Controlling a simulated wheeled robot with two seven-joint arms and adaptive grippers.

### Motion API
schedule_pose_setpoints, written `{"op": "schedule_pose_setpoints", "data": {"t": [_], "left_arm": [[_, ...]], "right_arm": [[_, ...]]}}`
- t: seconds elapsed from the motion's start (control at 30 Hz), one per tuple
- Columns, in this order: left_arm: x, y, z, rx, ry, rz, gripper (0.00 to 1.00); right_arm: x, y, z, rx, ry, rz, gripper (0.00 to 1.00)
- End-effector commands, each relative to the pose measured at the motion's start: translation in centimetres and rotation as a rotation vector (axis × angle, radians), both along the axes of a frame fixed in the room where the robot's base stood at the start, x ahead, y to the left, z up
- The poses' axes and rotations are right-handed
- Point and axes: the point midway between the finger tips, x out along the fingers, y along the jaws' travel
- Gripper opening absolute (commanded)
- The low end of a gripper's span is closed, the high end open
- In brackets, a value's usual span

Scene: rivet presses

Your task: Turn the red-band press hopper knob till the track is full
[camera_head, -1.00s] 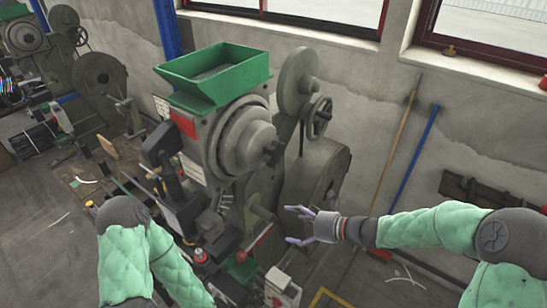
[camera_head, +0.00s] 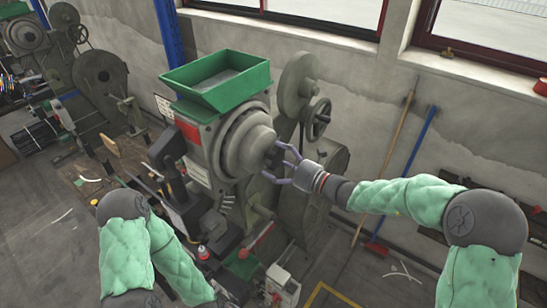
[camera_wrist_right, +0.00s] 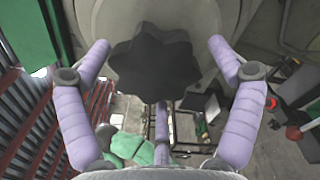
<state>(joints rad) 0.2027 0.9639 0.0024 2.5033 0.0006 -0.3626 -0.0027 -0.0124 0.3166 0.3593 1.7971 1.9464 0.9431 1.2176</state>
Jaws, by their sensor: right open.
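The red-band press (camera_head: 205,140) stands in the middle of the head view, with a red band (camera_head: 187,129) on its side. A green hopper (camera_head: 195,88) with grey contents sits on top. The dark lobed hopper knob (camera_wrist_right: 153,66) is at the centre of the round grey housing (camera_head: 243,140). My right gripper (camera_head: 272,161) is open at the knob. In the right wrist view its lilac fingers (camera_wrist_right: 158,50) stand on either side of the knob, with gaps visible. I cannot make out the track or its fill.
A handwheel (camera_head: 318,118) and large grey wheels stand just right of the press. A second press (camera_head: 100,78) is at the far left. A broom and a blue-handled tool (camera_head: 410,170) lean on the wall.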

Motion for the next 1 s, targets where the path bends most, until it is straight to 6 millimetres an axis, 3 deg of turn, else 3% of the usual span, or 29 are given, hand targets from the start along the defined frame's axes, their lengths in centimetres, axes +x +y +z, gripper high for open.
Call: {"op": "schedule_pose_setpoints", "data": {"t": [0.2, 0.47, 0.5, 0.7, 1.0], "left_arm": [[0.0, 0.0, 0.26, 0.0, 0.0, 0.0, 0.4], [0.01, 0.0, 0.24, 0.0, 0.0, 0.0, 0.4], [0.0, 0.0, 0.24, 0.0, 0.0, 0.0, 0.4], [0.0, 0.0, 0.24, 0.0, 0.0, 0.0, 0.4], [0.01, 0.0, -0.12, 0.0, 0.0, 0.0, 0.4]], "right_arm": [[0.88, 1.23, 0.0, 0.0, 0.0, 0.0, 0.92], [0.95, 1.31, -0.02, 0.0, 0.0, 0.0, 0.92], [0.94, 1.32, -0.01, 0.0, 0.0, 0.0, 0.89], [0.91, 1.33, -0.11, -0.001, 0.002, 0.001, 0.37], [0.79, 1.43, -0.5, -0.013, -0.007, 0.004, 0.36]]}}
